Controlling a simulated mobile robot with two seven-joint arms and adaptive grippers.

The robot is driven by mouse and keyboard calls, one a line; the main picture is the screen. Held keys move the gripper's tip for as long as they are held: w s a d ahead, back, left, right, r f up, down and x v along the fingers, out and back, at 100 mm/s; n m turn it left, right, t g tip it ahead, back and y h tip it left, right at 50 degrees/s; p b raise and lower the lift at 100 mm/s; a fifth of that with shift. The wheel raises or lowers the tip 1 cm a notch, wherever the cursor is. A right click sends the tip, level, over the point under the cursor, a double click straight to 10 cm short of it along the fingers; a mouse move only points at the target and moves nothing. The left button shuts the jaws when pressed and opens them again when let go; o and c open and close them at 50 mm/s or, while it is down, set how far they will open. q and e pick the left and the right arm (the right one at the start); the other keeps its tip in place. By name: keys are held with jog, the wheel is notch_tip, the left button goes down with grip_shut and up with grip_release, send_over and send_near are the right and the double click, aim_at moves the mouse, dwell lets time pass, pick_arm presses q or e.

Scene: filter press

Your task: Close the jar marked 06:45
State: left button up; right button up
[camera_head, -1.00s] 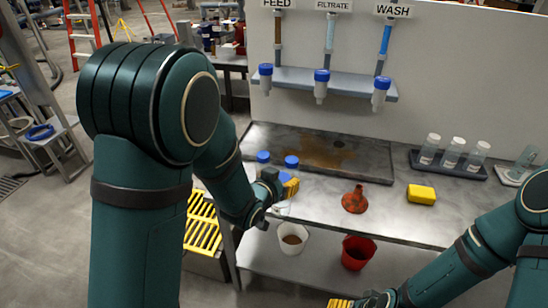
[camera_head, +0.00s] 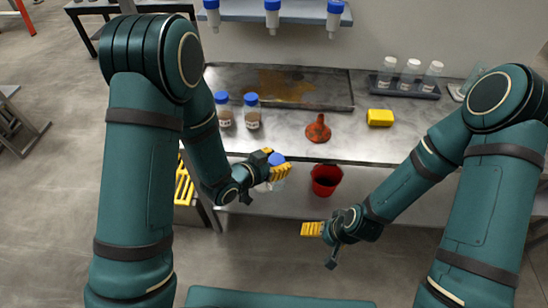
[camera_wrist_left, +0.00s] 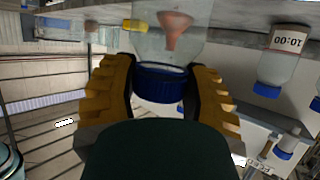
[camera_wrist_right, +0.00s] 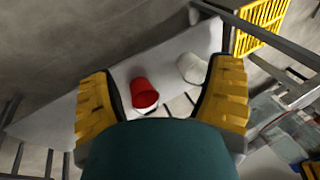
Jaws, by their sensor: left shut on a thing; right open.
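My left gripper (camera_head: 272,172) is shut around a blue lid (camera_wrist_left: 160,84) in front of the bench. A clear jar body (camera_wrist_left: 170,45) extends from this lid in the upside-down left wrist view. I see no label on it and cannot tell how tightly the lid sits. My right gripper (camera_head: 312,229) is open and empty, low in front of the bench.
White-capped bottles (camera_head: 410,75) stand in a dark rack at back right. A stained tray (camera_head: 225,82) lies behind the jars. A red bucket (camera_head: 325,180) and a white bucket (camera_wrist_right: 191,68) are below.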

pick_arm(q)
grip_shut()
pick_arm(e)
jog(key=o, duration=0.3)
jog(key=shift+o, duration=0.2)
pick_arm(q)
jog(key=shift+w+a+r, duration=0.1)
jog(key=shift+w+a, duration=0.05)
jog(key=shift+a, duration=0.15)
pick_arm(e)
jog(key=c, duration=0.9)
pick_arm(q)
jog(key=w+a+r+n+t+y, duration=0.2)
jog(key=a+n+y, duration=0.6)
jog(key=a, duration=0.5)
jog(key=shift+t+y, duration=0.4)
jog(key=shift+t, duration=0.2)
pick_arm(e)
jog(key=shift+d, duration=0.15)
jog(key=shift+c, duration=0.2)
